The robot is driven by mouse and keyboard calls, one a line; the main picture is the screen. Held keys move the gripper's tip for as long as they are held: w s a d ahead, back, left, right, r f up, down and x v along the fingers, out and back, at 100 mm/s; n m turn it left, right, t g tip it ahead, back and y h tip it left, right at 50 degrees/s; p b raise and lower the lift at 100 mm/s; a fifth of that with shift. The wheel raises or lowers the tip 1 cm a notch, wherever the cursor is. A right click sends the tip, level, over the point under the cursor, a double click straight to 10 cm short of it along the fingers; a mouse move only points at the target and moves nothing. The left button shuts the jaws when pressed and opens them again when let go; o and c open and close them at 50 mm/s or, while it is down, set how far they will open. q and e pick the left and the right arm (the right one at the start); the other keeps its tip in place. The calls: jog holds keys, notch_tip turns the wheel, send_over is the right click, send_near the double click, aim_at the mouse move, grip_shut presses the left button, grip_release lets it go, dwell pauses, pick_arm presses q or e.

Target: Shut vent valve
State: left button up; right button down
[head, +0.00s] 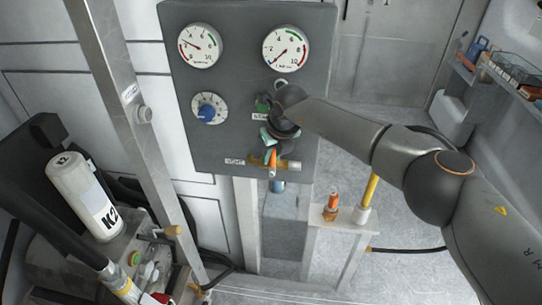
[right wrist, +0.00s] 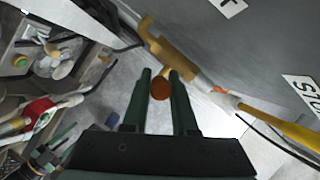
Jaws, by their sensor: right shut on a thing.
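The vent valve (head: 256,161) is a brass body on a short horizontal pipe at the lower edge of the dark panel, beside a VENT label (head: 235,161). Its orange lever (head: 272,170) points down and out from the panel in the head view. My right gripper (head: 269,146) is at the lever, shut on it. In the right wrist view, the lever's round orange end (right wrist: 160,88) sits between the two green fingers (right wrist: 160,76), with the brass valve body (right wrist: 160,42) beyond. The wrist partly hides the valve's upper side. My left gripper is not in view.
The panel (head: 228,140) also carries two gauges (head: 200,45) (head: 286,48), a blue knob (head: 207,113) and a green button (head: 263,103).

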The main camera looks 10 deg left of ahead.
jog(key=shift+f, duration=0.1)
dwell(0.3)
jog(key=c, duration=0.7)
grip_release()
jog(key=shift+r, duration=0.2)
jog(key=b+v, duration=0.1)
jog(key=v, duration=1.1)
jog(key=shift+a+r, duration=0.1)
jog(key=shift+r, duration=0.05)
